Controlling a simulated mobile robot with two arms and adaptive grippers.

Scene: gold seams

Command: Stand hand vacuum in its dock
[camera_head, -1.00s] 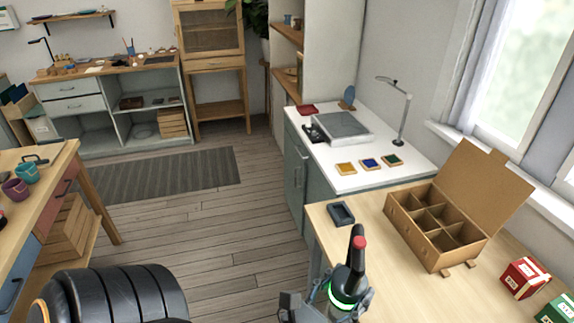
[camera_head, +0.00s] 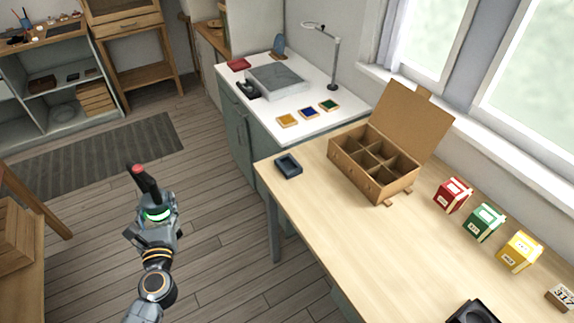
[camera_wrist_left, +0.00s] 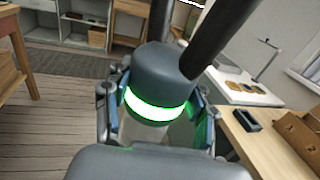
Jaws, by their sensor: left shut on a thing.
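The hand vacuum (camera_head: 146,184) is dark with a red tip and a glowing green ring. My left gripper (camera_head: 156,222) is shut on it and holds it over the floor, left of the wooden table, with the red tip up and leaning left. In the left wrist view the vacuum (camera_wrist_left: 160,75) sits between the gripper's fingers (camera_wrist_left: 158,105).
On the wooden table (camera_head: 330,235) stand an open cardboard divider box (camera_head: 375,172), red (camera_head: 453,194), green (camera_head: 484,222) and yellow (camera_head: 519,250) boxes, and a black object (camera_head: 472,312) at the front edge. A white counter (camera_head: 300,90) with a lamp is behind. Floor around the gripper is clear.

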